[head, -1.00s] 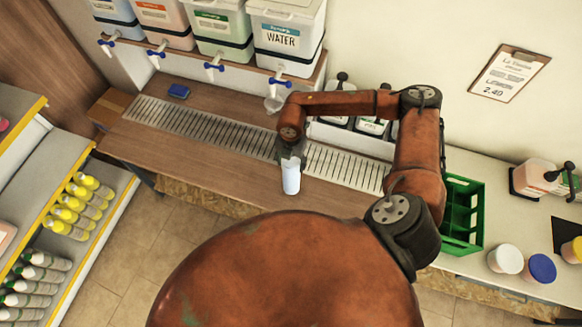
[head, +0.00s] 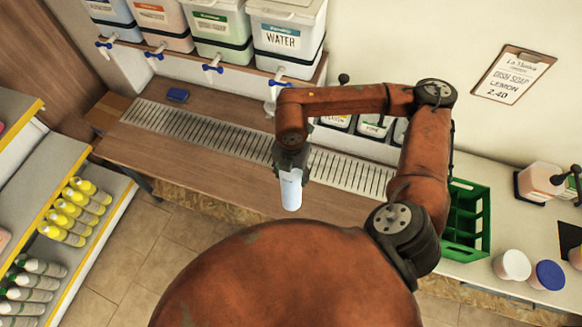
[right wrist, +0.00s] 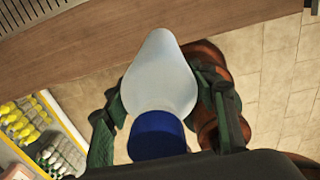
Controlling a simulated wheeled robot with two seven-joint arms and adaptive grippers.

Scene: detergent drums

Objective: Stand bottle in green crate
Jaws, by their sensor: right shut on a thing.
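My right gripper (head: 290,168) is shut on a white bottle (head: 291,190) near the front edge of the wooden counter. In the right wrist view, the bottle (right wrist: 161,78) lies between the two green fingers of the gripper (right wrist: 165,115), with its blue cap (right wrist: 157,136) towards the camera. Floor and the counter edge show behind it. In the head view the gripper hides the bottle's upper part. The green crate (head: 484,222) stands on the pale counter at the right, apart from the bottle; my arm partly covers it. My left gripper is not in view.
A slotted drain strip (head: 200,133) runs along the wooden counter (head: 200,173). Drums with blue taps, one marked water (head: 285,40), stand behind. White-lidded (head: 512,265) and blue-lidded (head: 547,275) tubs stand right of the crate.

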